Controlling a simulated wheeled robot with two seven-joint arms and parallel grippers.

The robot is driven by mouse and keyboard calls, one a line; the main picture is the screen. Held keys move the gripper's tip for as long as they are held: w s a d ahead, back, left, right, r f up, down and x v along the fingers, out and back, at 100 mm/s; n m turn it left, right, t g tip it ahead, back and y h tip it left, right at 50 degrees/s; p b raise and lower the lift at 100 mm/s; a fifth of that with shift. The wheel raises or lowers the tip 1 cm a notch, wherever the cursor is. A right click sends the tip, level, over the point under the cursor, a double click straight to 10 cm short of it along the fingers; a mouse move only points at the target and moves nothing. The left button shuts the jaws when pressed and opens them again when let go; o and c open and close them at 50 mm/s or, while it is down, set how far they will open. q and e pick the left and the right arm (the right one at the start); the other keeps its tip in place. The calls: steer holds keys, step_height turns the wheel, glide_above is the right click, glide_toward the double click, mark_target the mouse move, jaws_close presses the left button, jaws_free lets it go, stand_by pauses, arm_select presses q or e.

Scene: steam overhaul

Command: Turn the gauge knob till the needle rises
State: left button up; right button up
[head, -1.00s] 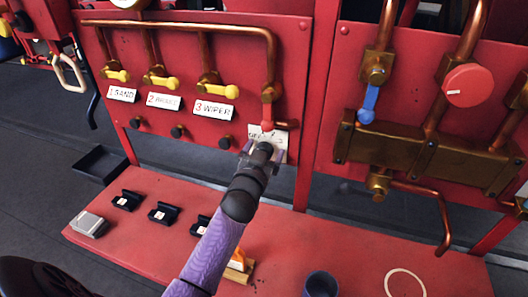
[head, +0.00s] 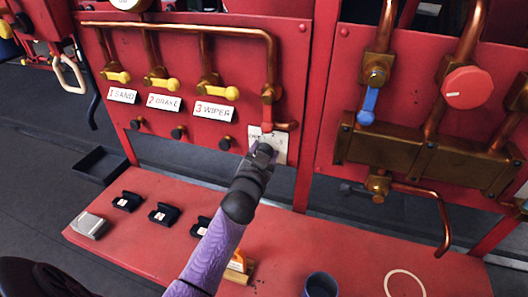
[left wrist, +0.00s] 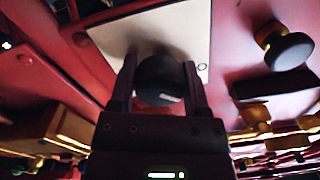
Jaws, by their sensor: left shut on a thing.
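The gauge knob is a round black knob (left wrist: 160,80) in front of a white plate on the red panel. In the left wrist view it sits between the two fingers of my left gripper (left wrist: 158,92), which is shut on it. In the head view my left gripper (head: 262,150) is at the white plate (head: 280,146), below a red-tipped copper pipe, and hides the knob. A white round gauge (head: 128,3) is cut off at the top edge, so its needle cannot be read. My right gripper is not in view.
Yellow levers (head: 166,81) with number labels and small black knobs (head: 178,132) are left on the panel. A blue lever (head: 367,104), red round knob (head: 468,88) and brass block (head: 410,150) are to the right. A red bench (head: 310,245) below holds a dark cup (head: 320,285).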

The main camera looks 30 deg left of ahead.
arm_select(q)
steer(key=m, duration=0.5)
steer(key=shift+m, duration=0.3)
stand_by(0.4)
steer(key=o, duration=1.3)
steer(key=shift+s, duration=0.15)
steer(key=p+v, duration=0.1)
steer(key=v, duration=0.8)
steer(key=shift+s+d+f, duration=0.1)
steer(key=shift+s, duration=0.25)
